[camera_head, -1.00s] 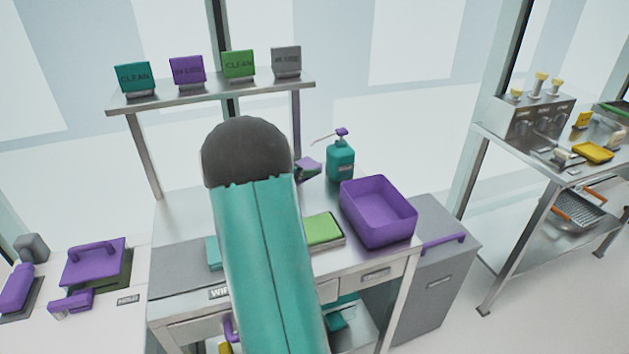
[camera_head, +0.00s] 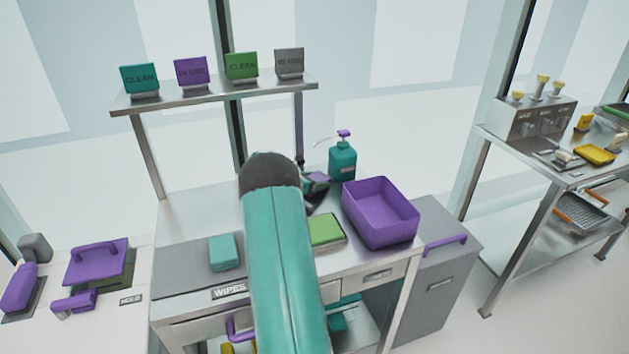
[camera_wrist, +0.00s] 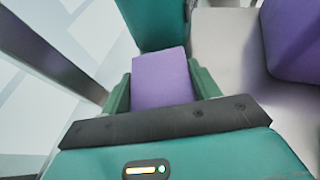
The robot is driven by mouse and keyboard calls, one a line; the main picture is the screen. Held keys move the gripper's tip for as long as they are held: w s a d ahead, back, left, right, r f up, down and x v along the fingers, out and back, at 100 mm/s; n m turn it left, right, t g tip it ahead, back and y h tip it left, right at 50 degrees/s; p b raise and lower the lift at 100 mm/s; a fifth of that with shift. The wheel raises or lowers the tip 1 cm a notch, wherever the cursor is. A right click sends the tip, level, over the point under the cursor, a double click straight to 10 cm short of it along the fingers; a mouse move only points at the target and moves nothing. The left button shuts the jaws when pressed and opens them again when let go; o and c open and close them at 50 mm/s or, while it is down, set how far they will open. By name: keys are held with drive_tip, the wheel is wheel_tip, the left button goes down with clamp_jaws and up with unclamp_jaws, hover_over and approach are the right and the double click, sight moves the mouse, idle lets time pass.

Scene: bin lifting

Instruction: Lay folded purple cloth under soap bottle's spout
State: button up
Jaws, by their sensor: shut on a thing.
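The folded purple cloth (camera_wrist: 162,80) lies between the two green fingers of my gripper (camera_wrist: 163,88) in the wrist view, and the gripper is shut on it. In the head view the cloth (camera_head: 318,178) shows as a small purple patch beyond my arm. The teal soap bottle (camera_head: 342,160) stands upright at the back of the steel table, with a purple pump top and a pale spout pointing left. The cloth is below and left of the spout. In the wrist view the bottle (camera_wrist: 152,22) is just ahead of the cloth. Contact between cloth and table cannot be told.
A purple bin (camera_head: 380,212) stands right of the cloth. A green folded cloth (camera_head: 326,230) and a teal one (camera_head: 224,251) lie nearer the front. A sign shelf (camera_head: 215,95) stands over the back. Bare steel (camera_head: 200,212) is free at the left.

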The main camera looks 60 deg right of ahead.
drive_tip(key=o, duration=1)
drive_tip(key=shift+c, duration=0.2)
drive_tip(key=shift+r, duration=0.15)
drive_tip(key=v, duration=1.2)
